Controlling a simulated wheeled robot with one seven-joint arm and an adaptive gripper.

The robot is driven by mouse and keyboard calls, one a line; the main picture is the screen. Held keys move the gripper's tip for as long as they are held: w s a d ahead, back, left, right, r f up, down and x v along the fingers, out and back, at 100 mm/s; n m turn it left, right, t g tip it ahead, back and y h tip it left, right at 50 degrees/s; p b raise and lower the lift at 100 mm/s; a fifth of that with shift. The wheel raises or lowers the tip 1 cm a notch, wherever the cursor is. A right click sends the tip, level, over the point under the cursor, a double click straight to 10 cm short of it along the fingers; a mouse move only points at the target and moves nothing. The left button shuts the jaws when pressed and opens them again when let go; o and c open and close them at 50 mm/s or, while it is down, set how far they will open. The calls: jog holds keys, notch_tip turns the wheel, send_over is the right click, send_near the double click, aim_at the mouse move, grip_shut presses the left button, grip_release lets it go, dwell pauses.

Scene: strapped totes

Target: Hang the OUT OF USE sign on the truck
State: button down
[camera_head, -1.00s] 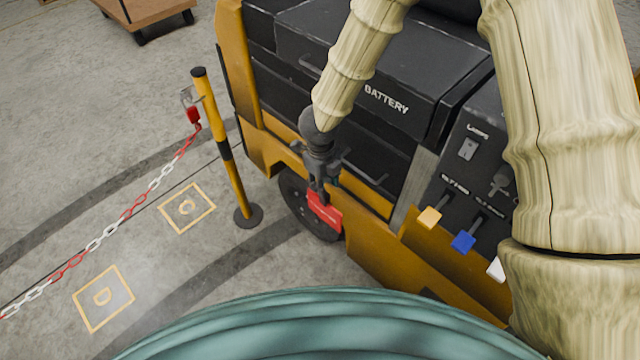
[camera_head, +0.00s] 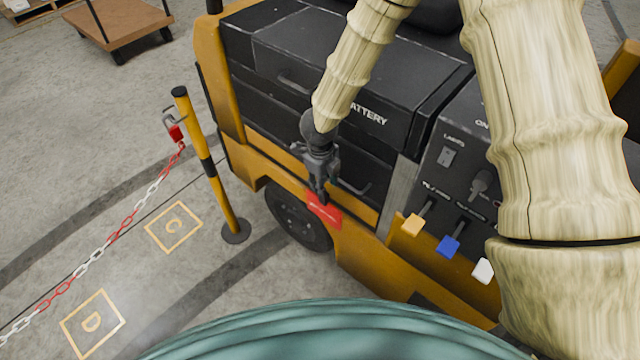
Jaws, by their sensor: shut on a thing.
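The red sign (camera_head: 324,211) hangs below my gripper (camera_head: 319,196), which is shut on its upper part. Its lettering is too small to read. The sign is in front of the lower side of the yellow and black truck (camera_head: 372,262), just above and right of the wheel (camera_head: 297,215). I cannot tell whether the sign touches the truck. The truck's side has a black BATTERY cover (camera_head: 340,75) with handles below it. A control panel (camera_head: 447,185) with a LAMPS switch and yellow, blue and white levers is at the right.
A yellow and black post (camera_head: 208,165) stands left of the truck, with a red padlock-like piece (camera_head: 176,132) and a red and white chain (camera_head: 113,232) running to the lower left. Floor squares C (camera_head: 173,227) and D (camera_head: 93,323) are clear. A brown cart (camera_head: 120,27) is at the back.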

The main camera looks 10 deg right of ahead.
jog(key=w+d, duration=0.1)
jog(key=d, duration=0.1)
jog(key=w+d+p, duration=0.1)
jog(key=w+d, duration=0.1)
jog(key=shift+w+d+f, duration=0.1)
jog(key=shift+w+d, duration=0.05)
jog(key=shift+f+b, duration=0.8)
jog(key=shift+f, duration=0.55)
